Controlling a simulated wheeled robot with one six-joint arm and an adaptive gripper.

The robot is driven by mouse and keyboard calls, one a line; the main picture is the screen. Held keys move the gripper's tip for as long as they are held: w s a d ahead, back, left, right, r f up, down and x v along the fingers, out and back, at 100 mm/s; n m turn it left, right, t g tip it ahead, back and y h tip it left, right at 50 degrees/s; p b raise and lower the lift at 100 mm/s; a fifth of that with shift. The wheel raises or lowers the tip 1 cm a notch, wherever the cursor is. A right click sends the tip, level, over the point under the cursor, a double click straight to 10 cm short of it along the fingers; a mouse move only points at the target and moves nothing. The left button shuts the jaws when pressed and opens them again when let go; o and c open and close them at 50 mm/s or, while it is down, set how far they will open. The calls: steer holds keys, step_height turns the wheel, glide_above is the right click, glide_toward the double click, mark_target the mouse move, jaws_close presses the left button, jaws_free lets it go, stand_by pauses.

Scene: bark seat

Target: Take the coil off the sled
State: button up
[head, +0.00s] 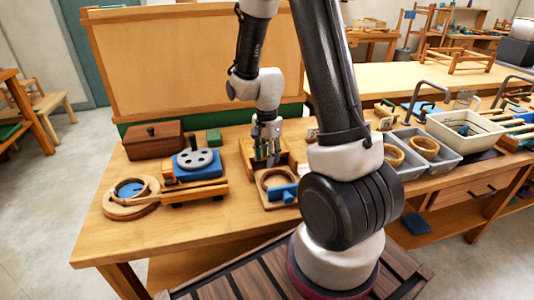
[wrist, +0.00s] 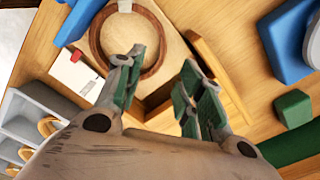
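A brown ring (head: 277,179), which looks like the coil, lies on a pale wooden base (head: 266,196), which looks like the sled. A blue piece (head: 284,193) sits at the base's front right. In the wrist view the ring (wrist: 98,38) lies just beyond my fingertips, partly covered by the left finger. My gripper (head: 267,150) points down just behind the ring, above a wooden frame (head: 247,152). In the wrist view my gripper (wrist: 163,80) has its green-padded fingers apart, with nothing held between them. Contact with the frame cannot be told.
A blue block with a grey holed disc (head: 195,158) and a round board with a ring (head: 130,208) stand left. A brown box (head: 153,140) and a small green block (head: 214,137) are behind. Grey bins (head: 411,172) with tan rings are right. The bench's front left is clear.

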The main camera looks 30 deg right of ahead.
mark_target(267, 173)
step_height(267, 173, down, 7)
steer(key=shift+f, duration=0.1)
stand_by(0.3)
jaws_close()
